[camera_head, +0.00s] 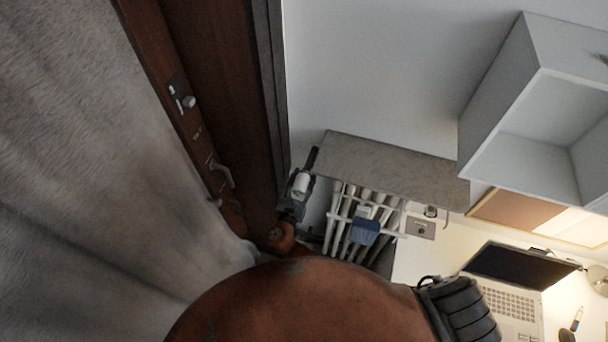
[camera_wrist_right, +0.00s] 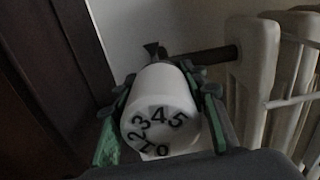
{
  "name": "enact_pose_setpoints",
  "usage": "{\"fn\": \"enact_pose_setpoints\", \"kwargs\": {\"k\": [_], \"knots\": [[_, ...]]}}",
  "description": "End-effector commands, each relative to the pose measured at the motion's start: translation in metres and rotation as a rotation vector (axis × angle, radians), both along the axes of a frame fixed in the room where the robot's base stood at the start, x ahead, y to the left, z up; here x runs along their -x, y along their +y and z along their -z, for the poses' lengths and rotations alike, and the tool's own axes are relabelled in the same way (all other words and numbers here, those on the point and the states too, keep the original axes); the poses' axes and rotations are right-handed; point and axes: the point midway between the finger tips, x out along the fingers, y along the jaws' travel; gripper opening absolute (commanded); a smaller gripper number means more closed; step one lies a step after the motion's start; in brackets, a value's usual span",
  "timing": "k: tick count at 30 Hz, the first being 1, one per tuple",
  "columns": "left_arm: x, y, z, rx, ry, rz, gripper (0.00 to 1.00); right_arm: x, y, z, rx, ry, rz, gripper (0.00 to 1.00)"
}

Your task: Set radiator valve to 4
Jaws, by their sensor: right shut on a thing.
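The radiator valve (camera_wrist_right: 160,112) is a white round knob with black digits 0 to 5 on its end face. In the right wrist view the 4 is near the top, with 3 to its left and 5 to its right. No pointer mark shows. My right gripper (camera_wrist_right: 162,97) is shut on the valve, one green-and-dark finger on each side. In the head view the white valve (camera_head: 301,184) shows at my right gripper (camera_head: 296,194), left of the radiator (camera_head: 337,215). My left gripper is not in view.
A dark pipe (camera_wrist_right: 205,55) runs from the valve to the white radiator columns (camera_wrist_right: 258,75). A brown wooden frame (camera_head: 225,80) with a handle stands close on the left. A grey sill (camera_head: 395,172) overhangs the radiator, and a blue object (camera_head: 365,232) is on its front. A laptop (camera_head: 515,280) lies at right.

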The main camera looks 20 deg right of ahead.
Motion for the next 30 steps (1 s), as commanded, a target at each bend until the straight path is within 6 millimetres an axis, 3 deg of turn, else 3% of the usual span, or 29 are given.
{"fn": "enact_pose_setpoints", "kwargs": {"k": [10,26,27,30], "knots": [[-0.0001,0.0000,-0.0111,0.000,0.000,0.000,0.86,0.0003,0.0011,0.0004,0.107,0.074,-0.001,0.16],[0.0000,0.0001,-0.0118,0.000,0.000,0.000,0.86,0.0003,0.0011,0.0011,0.122,0.085,-0.002,0.16],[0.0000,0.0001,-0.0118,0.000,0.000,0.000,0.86,0.0003,0.0012,0.0010,0.122,0.085,-0.002,0.43],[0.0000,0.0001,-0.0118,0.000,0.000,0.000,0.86,0.0002,0.0011,0.0008,0.122,0.084,-0.001,0.50]]}}
